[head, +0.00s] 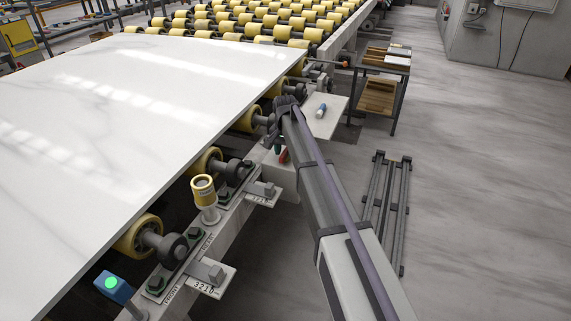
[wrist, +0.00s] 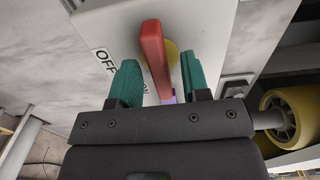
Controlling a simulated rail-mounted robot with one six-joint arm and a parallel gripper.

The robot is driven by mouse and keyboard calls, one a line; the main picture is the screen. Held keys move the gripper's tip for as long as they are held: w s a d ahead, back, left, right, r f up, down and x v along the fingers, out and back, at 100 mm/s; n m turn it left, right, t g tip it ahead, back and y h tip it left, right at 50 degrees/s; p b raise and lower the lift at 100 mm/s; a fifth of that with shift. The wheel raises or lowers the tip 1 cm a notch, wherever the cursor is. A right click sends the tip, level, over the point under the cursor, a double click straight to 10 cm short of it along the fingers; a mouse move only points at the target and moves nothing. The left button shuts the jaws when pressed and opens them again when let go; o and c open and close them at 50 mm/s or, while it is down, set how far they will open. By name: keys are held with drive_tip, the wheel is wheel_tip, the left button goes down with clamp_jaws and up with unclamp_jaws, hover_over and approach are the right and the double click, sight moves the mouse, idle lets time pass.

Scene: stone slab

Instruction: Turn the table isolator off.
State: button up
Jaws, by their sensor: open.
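The isolator is a pale box (wrist: 205,25) with a red lever handle (wrist: 157,60) in front of a yellow disc (wrist: 173,52). A label reading OFF (wrist: 104,60) is left of the handle; a second label is mostly hidden. My gripper (wrist: 158,62) is open, its green fingers on either side of the red handle, with a visible gap on the left and right. Whether a finger touches it I cannot tell. In the head view the red handle (head: 283,157) shows small beside the table frame, partly behind my arm.
A white marbled slab (head: 130,90) lies on yellow rollers (head: 138,236) at the left. A yellow roller (wrist: 283,115) is close on the right in the wrist view. A dark rack (head: 387,205) lies on the otherwise open floor.

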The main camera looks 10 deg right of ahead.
drive_tip(key=shift+f, duration=0.25)
drive_tip(key=shift+c, duration=0.4)
clamp_jaws()
